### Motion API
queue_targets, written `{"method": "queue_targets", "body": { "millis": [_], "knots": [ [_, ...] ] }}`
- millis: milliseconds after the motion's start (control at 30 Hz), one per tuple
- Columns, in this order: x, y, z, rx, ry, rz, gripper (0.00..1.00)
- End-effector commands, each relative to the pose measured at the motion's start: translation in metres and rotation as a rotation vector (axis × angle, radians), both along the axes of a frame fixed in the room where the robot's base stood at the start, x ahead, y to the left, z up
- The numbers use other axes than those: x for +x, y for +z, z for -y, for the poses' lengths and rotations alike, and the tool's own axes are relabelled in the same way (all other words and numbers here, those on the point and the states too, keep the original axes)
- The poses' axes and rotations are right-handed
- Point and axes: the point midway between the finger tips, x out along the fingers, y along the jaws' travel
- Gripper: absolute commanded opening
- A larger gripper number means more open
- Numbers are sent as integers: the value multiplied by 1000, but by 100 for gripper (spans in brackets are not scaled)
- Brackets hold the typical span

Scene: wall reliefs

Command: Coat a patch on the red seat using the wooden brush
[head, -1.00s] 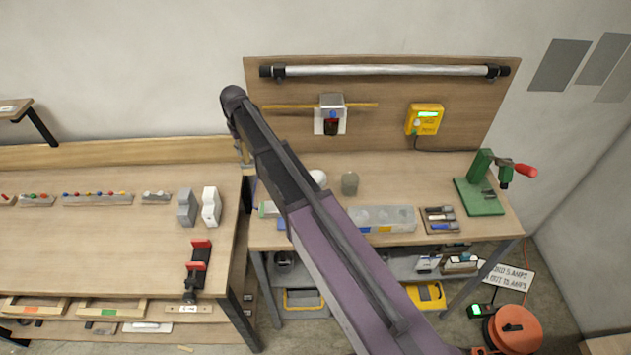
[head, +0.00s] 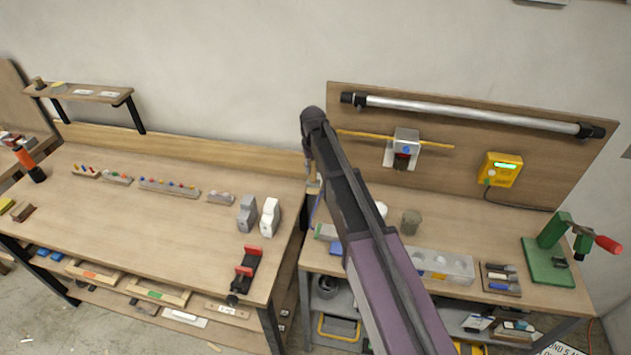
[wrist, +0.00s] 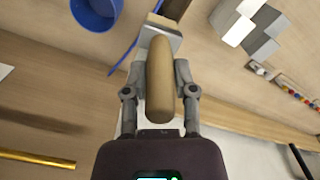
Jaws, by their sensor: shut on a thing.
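My gripper (wrist: 159,72) is shut on the handle, one finger on each side. In the head view my gripper (head: 309,165) is small and partly hidden by my arm, above the gap between the two benches. I cannot make out a red seat for sure. A black clamp-like thing with red ends (head: 247,268) lies at the front right of the left bench.
A blue cup (wrist: 97,8) is near the brush in the wrist view. Grey and white blocks (head: 268,216) stand on the left bench (head: 150,235), whose middle is clear.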

Motion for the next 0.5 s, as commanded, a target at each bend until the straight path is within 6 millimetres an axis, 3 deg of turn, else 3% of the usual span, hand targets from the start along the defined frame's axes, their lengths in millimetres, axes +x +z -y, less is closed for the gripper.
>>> {"method": "queue_targets", "body": {
  "millis": [267, 500],
  "knots": [
    [2, 0, 18, 0, -2, 0, 0],
    [7, -1, 67, 0, -4, 0, 0]
  ]
}}
